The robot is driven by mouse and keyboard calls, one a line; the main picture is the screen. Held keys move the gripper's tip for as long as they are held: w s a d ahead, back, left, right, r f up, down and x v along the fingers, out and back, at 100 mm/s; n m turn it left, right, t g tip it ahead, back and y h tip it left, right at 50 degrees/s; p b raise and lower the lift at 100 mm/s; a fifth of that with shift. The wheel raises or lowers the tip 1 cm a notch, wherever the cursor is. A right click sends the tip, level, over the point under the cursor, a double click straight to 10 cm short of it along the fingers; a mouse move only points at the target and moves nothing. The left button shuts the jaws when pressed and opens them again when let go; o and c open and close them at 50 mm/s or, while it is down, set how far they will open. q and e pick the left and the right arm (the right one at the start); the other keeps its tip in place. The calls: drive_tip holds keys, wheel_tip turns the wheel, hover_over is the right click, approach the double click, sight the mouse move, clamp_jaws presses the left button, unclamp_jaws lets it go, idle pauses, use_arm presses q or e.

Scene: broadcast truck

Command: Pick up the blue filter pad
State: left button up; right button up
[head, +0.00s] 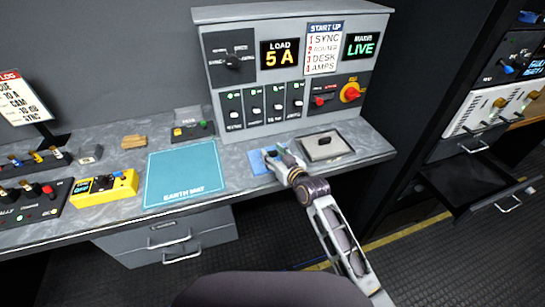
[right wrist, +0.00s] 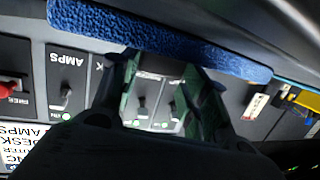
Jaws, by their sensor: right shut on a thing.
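The blue filter pad (head: 260,161) is at the front part of the grey counter in the head view, right of the teal mat. My right gripper (head: 279,157) is at its right side and is shut on it. In the right wrist view the pad (right wrist: 150,37) is a thick, fuzzy blue strip across the fingertips of the gripper (right wrist: 165,68). I cannot tell if the pad is lifted clear of the counter. My left gripper is not in view.
The control console (head: 290,80) stands behind. The teal earth mat (head: 185,173) is bare. A yellow meter (head: 104,187) sits left. An open drawer (head: 465,180) juts out at right.

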wheel_tip(320, 180, up, 10)
drive_tip(key=shift+p, duration=0.4)
idle(0.7)
